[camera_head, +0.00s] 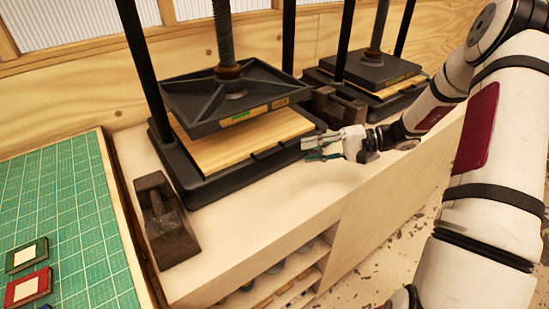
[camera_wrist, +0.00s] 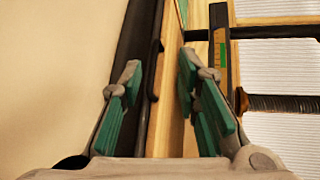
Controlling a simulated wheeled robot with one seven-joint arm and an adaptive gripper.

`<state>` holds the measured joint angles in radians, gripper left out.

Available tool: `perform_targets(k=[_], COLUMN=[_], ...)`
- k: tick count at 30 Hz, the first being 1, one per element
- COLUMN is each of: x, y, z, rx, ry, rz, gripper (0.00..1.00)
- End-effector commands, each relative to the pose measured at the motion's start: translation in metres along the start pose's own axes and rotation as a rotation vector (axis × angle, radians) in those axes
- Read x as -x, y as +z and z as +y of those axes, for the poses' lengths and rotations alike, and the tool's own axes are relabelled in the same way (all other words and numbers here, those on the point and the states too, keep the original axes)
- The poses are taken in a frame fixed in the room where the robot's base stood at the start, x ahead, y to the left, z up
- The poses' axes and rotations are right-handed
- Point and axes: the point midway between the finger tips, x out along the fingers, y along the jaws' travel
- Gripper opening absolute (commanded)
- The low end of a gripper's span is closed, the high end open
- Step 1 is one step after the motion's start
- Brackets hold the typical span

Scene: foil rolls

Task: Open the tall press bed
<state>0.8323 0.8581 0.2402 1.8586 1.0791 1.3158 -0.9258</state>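A black press stands at the centre left, with its ribbed platen (camera_head: 235,95) raised over a pale wooden bed (camera_head: 240,140). The bed lies in a black base (camera_head: 225,180) and has small dark fittings along its front edge. My gripper (camera_head: 308,149) is at the right front corner of this press, with its teal-padded fingers apart. In the wrist view, my gripper (camera_wrist: 158,80) is open, with the bed's wooden edge (camera_wrist: 171,100) and a dark fitting (camera_wrist: 153,68) seen between the fingers. Contact cannot be told. A second press (camera_head: 370,72) stands behind to the right.
A dark block-like tool (camera_head: 163,215) sits on the pale bench (camera_head: 290,200) at front left. Another dark tool (camera_head: 338,107) lies between the presses. A green gridded mat (camera_head: 65,195) is at the left. Open shelves (camera_head: 275,285) are under the bench.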

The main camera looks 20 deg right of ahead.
Motion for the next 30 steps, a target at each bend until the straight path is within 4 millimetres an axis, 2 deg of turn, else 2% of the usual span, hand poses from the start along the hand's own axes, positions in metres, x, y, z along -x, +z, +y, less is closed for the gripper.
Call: perform_targets(k=[1, 4, 11, 14, 24, 30], x=[0.003, 0.008, 0.005, -0.007, -0.072, -0.104], y=[-0.01, -0.022, -0.03, -0.03, -0.034, -0.038], z=[0.011, 0.022, 0.027, 0.025, 0.017, 0.013], rx=[-0.012, -0.017, -0.018, -0.018, -0.019, -0.019], ry=[-0.044, -0.101, -0.138, -0.137, -0.135, -0.134], rz=[0.025, 0.064, 0.089, 0.085, 0.084, 0.085], gripper=[0.3, 0.3, 0.3, 0.3, 0.3, 0.3])
